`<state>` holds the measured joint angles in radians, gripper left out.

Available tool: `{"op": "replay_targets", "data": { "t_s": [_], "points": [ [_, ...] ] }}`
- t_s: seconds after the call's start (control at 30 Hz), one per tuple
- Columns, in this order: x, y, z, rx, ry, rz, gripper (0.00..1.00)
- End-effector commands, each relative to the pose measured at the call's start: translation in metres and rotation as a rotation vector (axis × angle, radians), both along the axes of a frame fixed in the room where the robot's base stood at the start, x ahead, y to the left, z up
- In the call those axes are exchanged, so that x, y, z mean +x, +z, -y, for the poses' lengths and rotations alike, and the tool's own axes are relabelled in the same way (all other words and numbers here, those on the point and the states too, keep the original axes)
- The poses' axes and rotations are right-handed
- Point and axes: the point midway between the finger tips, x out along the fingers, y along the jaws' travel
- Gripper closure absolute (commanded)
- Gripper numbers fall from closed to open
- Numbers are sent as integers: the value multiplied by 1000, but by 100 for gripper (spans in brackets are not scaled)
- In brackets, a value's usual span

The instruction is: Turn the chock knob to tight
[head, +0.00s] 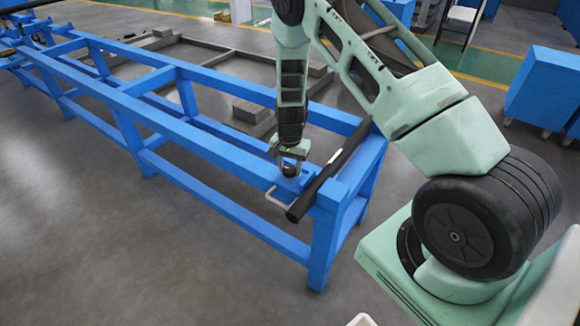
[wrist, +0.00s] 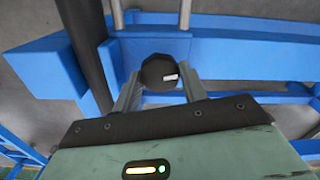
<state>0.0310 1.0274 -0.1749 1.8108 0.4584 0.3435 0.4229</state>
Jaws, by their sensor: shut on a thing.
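The chock knob (wrist: 158,72) is a round black knob with a small white mark on its right side in the wrist view. It sits on the blue frame near its corner. My gripper (wrist: 160,88) is shut on the knob, with one finger on each side of it. In the head view my gripper (head: 289,166) points down at the frame's near right end, and the dark knob (head: 289,171) shows only partly between the fingers. A black bar (head: 325,178) lies beside it, and its near end sticks out past the frame.
The long blue frame (head: 190,135) runs from the near right to the far left. A light metal handle (head: 279,203) sticks out from its front edge next to the bar. Grey beams (head: 252,113) lie on the floor behind. A blue cabinet (head: 543,88) stands at the right.

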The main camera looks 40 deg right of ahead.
Motion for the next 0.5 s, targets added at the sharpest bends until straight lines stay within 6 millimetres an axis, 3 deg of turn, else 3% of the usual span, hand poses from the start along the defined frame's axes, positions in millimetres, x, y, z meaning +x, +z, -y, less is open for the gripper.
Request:
{"op": "replay_targets", "data": {
  "t_s": [0.03, 0.1, 0.5],
  "points": [
    [1, 1, 1, -1, 0, 2, 55],
    [1, 1, 1, -1, 0, 2, 36],
    [1, 8, 0, 0, 2, 1, 36]
  ]
}}
